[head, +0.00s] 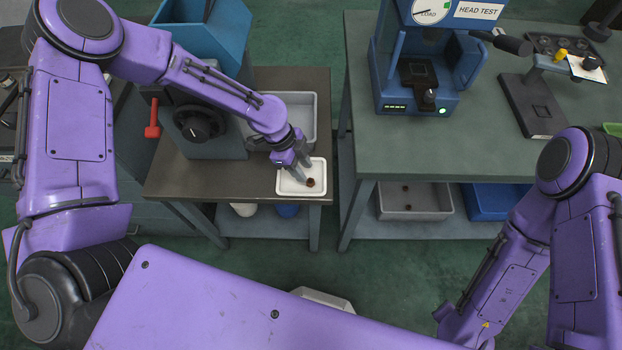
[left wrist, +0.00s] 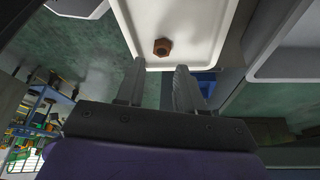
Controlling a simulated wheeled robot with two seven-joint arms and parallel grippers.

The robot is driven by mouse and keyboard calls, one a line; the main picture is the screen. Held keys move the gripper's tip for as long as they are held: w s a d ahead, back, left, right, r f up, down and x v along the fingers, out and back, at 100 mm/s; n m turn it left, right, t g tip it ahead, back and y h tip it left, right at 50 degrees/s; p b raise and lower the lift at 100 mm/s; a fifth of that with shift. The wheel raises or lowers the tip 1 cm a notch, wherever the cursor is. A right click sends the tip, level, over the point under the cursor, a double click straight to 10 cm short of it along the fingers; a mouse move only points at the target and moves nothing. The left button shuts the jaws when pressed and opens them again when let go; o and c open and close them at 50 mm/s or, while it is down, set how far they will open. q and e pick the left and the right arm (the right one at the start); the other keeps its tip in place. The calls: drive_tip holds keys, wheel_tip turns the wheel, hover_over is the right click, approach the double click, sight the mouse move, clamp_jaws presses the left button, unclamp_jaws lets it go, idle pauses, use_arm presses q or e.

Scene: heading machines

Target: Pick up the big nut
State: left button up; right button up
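The big nut (head: 310,182) is a small brown, rust-coloured piece lying in a shallow white tray (head: 287,188) on the dark-topped table at the left. In the left wrist view the nut (left wrist: 162,47) looks hexagonal and sits in the tray (left wrist: 200,12), just beyond the fingertips. My left gripper (head: 303,172) is over the tray, close to the nut. Its two fingers (left wrist: 160,72) are apart with nothing between them, and the nut lies ahead of the gap. My right arm comes in at the right of the head view, and its gripper is not in view.
A larger grey bin (head: 305,105) stands behind the white tray. A machine with a blue hopper (head: 205,35) and a red handle (head: 153,120) is left of it. A green-topped bench (head: 440,150) with a blue press (head: 410,95) stands to the right across a narrow gap.

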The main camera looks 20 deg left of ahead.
sight(312, 181)
use_arm(q)
drive_tip(key=p+x, duration=0.1)
drive_tip(key=x, duration=0.4)
drive_tip(key=shift+w+a, duration=0.15)
clamp_jaws()
drive_tip(key=shift+r, duration=0.1)
